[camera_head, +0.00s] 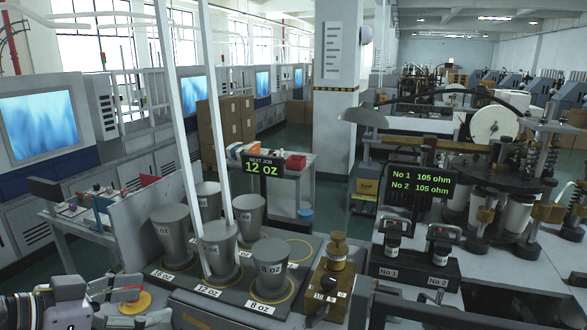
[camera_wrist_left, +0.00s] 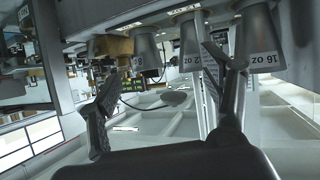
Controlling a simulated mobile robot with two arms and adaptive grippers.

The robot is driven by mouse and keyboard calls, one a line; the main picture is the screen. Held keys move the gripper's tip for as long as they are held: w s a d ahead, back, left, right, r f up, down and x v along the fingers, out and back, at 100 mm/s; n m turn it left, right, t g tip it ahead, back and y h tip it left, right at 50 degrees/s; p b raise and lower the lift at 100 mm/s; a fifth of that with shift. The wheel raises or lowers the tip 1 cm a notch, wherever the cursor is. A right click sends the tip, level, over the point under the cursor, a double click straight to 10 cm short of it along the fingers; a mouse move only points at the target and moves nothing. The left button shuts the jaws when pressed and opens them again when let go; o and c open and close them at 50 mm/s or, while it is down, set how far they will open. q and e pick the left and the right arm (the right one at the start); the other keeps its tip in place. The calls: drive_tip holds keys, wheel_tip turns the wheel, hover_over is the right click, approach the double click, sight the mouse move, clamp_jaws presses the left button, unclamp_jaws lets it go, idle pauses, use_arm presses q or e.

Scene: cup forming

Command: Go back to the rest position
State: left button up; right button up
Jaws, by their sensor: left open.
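My left gripper (camera_head: 118,308) comes in at the lower left of the head view, in front of the stand with the cup forms. In the left wrist view its two dark fingers (camera_wrist_left: 165,95) are spread apart with nothing between them. Grey metal cup forms stand on the stand: a 16 oz form (camera_head: 172,238), a 12 oz form (camera_head: 222,250) and an 8 oz form (camera_head: 270,262). The 16 oz form also shows in the wrist view (camera_wrist_left: 257,35), beyond the fingers. My right gripper is not in view.
A brass device (camera_head: 333,270) stands right of the forms. A black box (camera_head: 415,268) labelled No 1 and No 2 is further right. Two white posts (camera_head: 166,75) rise in front of the forms. Machinery fills the right side.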

use_arm(q)
drive_tip(key=s+d+f+n+g+y, duration=0.1)
drive_tip(key=s+f+n+g+y, duration=0.15)
drive_tip(key=f, duration=0.95)
drive_tip(key=s+f+n+g+y, duration=0.15)
drive_tip(key=s+f, duration=0.25)
drive_tip(key=f, duration=0.7)
drive_tip(key=s+d+f+n+g+y, duration=0.1)
drive_tip(key=s+d+f+g+y, duration=0.2)
drive_tip(key=s+f, duration=0.9)
drive_tip(key=s+a+f+b, duration=0.1)
drive_tip(key=s+f+b, duration=0.15)
drive_tip(key=f, duration=1.35)
drive_tip(key=s+f+b, duration=0.1)
drive_tip(key=f+b, duration=0.2)
drive_tip(key=f, duration=1.2)
drive_tip(key=s+a+f+g+b, duration=0.1)
drive_tip(key=s+f+b, duration=0.1)
drive_tip(key=s+f, duration=0.6)
drive_tip(key=s+a+f+g+y+b, duration=0.1)
drive_tip(key=s+a+f+b, duration=0.1)
drive_tip(key=s+f, duration=0.6)
wheel_tip(320, 180, down, 3)
drive_tip(key=shift+a+f+b, duration=0.15)
drive_tip(key=shift+f+b, duration=0.05)
drive_tip(key=shift+b, duration=0.1)
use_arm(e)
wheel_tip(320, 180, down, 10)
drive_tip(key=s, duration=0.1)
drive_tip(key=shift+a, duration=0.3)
